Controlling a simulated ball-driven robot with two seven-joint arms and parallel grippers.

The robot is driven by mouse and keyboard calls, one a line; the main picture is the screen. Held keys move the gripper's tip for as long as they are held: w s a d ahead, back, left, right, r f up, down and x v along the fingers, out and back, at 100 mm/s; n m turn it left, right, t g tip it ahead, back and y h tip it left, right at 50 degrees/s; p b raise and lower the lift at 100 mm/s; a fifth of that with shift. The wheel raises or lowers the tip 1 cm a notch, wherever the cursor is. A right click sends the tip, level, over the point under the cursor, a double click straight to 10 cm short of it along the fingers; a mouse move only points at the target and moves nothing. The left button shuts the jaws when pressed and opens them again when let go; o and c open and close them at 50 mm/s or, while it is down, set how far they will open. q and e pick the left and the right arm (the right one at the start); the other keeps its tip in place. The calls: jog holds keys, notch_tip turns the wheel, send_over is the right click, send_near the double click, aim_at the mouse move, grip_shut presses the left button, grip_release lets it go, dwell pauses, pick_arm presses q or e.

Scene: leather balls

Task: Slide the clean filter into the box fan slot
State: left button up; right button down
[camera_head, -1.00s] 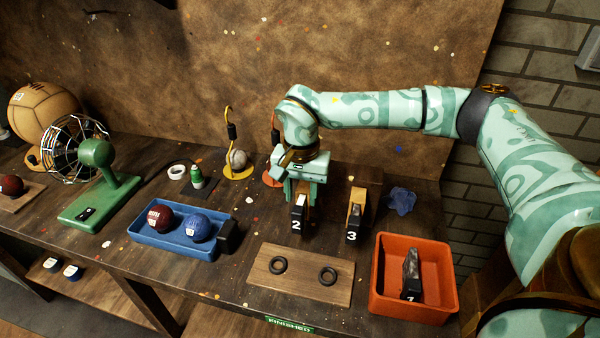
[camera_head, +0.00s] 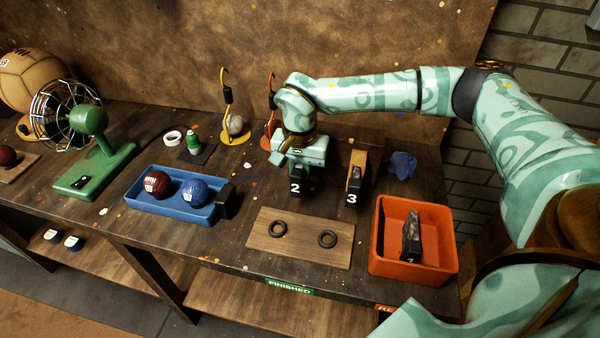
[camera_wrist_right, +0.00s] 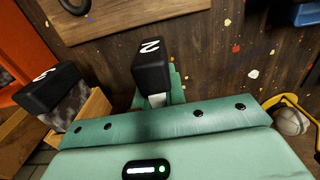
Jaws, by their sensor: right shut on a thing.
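My right gripper (camera_head: 298,176) is shut on the block marked 2 (camera_head: 295,189), which stands upright on the bench. The right wrist view also shows that block (camera_wrist_right: 151,66), its black end sticking out beyond the jaws. No flat filter or box fan with a slot can be made out. A round wire cage (camera_head: 65,115) on a green stand (camera_head: 95,172) stands at the left. The block marked 3 (camera_head: 353,186) stands just right of the gripper. My left gripper is out of view.
An orange bin (camera_head: 447,243) at the right holds the block marked 1 (camera_head: 411,238). A wooden board (camera_head: 302,240) with two black rings lies in front. A blue tray (camera_head: 178,204) holds a maroon and a blue ball. A blue crumpled cloth (camera_head: 402,165) lies behind.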

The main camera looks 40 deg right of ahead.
jog(key=shift+s+a+r+p, duration=0.1)
jog(key=shift+s+a+p, duration=0.8)
jog(key=shift+a, duration=0.1)
jog(key=shift+s+a+p, duration=0.6)
jog(key=shift+s+a, duration=0.1)
jog(key=shift+a, duration=0.2)
jog(key=shift+s+a+p, duration=0.6)
jog(key=shift+s+a, duration=0.1)
jog(key=shift+a, duration=0.15)
jog(key=shift+s+a, duration=0.2)
